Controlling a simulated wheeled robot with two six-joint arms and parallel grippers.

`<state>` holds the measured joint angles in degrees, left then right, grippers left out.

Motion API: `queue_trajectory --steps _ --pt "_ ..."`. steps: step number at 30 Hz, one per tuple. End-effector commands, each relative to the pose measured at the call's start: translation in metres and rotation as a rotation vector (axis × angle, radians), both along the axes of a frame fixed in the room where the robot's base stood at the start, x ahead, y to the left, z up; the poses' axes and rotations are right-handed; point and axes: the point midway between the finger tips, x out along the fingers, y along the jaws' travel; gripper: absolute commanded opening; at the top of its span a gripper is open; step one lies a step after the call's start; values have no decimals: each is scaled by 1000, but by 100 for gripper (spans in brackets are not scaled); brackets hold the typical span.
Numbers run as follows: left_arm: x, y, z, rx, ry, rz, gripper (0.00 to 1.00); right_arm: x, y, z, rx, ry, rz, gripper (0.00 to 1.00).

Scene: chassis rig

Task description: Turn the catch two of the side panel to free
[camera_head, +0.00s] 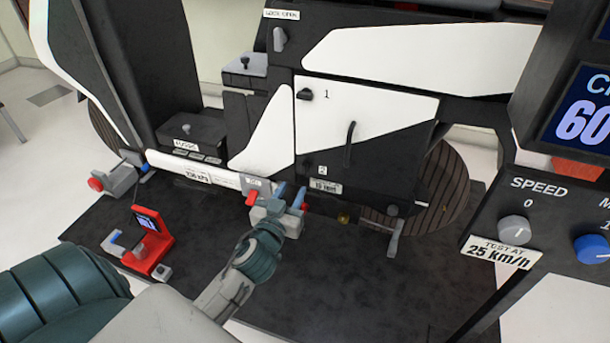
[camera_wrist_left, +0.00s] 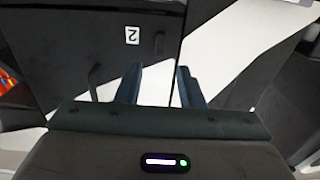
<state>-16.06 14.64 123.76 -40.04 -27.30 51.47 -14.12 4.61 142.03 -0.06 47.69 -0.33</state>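The side panel (camera_head: 385,104) is black and white, with a dark catch (camera_head: 305,94) beside the label 1 near its upper left corner. The label 2 (camera_head: 322,170) is low on its left side and also shows in the wrist view (camera_wrist_left: 132,35). A small dark shape beside that label, likely catch two (camera_wrist_left: 159,43), is hard to make out against the black panel, so its turn cannot be told. My left gripper (camera_head: 291,188) is open and empty, below and left of the label 2. In the wrist view its fingers (camera_wrist_left: 158,72) stand apart. My right gripper is not in view.
A dark handle (camera_head: 349,145) stands out from the panel. A red stand with a small screen (camera_head: 150,240) is on the dark platform. A control console (camera_head: 545,215) fills the right.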

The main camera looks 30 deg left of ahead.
Motion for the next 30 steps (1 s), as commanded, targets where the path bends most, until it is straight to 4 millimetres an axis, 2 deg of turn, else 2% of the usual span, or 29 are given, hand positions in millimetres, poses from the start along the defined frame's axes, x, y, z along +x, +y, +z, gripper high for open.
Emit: queue_trajectory --steps 6,12,17,24,25,30 --pt "42 10 0 -1 -1 1 35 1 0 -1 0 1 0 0" --pt "66 16 -1 0 0 0 35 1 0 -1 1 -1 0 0" --pt "74 18 -1 0 1 0 35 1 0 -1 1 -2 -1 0" --pt "75 18 -1 0 1 0 35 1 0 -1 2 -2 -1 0" --pt "75 18 -1 0 1 0 33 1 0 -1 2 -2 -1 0" --pt "74 18 -1 0 1 0 0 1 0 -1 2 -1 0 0"
